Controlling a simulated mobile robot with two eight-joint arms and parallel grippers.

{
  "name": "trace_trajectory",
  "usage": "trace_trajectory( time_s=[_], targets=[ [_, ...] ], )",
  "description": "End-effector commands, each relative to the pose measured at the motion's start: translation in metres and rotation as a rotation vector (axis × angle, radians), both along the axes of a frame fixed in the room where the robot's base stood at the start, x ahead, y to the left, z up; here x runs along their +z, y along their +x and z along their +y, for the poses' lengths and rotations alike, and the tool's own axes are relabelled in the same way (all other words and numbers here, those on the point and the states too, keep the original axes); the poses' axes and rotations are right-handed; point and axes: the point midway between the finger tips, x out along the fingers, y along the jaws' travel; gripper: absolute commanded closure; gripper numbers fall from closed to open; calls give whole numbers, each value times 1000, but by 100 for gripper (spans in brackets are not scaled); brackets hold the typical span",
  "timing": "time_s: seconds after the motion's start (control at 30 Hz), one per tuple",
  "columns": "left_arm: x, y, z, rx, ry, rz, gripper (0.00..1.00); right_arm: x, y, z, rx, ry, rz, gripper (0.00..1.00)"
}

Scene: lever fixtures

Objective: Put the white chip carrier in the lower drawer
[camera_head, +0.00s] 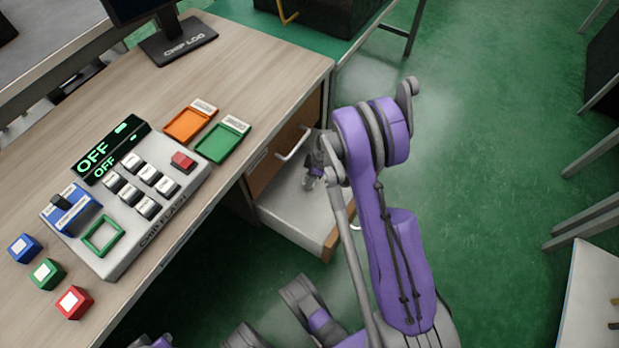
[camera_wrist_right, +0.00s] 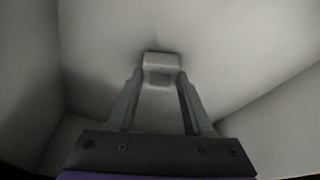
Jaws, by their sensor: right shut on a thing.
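The white chip carrier (camera_wrist_right: 161,62) is a small pale block at the tips of my right gripper (camera_wrist_right: 159,80) in the right wrist view. The jaws are shut on it, with a finger on each side. In the head view my right gripper (camera_head: 311,181) reaches down into the open lower drawer (camera_head: 285,213). The drawer's pale floor and walls surround the carrier in the wrist view. I cannot tell whether the carrier touches the floor. In the head view I cannot make out the carrier. My left gripper is not in view.
The upper drawer's handle (camera_head: 294,143) sticks out just above the open drawer. On the desk (camera_head: 255,75) are a grey console (camera_head: 135,215), an orange tray (camera_head: 188,124), a green tray (camera_head: 222,145) and small coloured blocks (camera_head: 47,272).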

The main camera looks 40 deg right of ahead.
Motion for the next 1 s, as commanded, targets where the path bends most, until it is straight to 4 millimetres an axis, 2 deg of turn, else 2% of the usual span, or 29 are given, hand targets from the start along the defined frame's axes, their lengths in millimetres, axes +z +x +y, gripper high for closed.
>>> trace_trajectory(
  time_s=[0.13,0.17,0.3,0.67,0.77,1.0],
  targets=[
    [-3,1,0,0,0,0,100,-4,0,0,0,0,0,100],
    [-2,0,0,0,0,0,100,-4,0,0,0,0,0,44],
    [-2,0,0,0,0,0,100,-3,0,0,0,0,0,19],
    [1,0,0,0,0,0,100,1,0,0,0,0,0,19],
    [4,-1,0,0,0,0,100,13,-3,-2,-1,0,0,19],
    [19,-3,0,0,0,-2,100,64,-14,-10,-2,1,0,19]
  ],
)
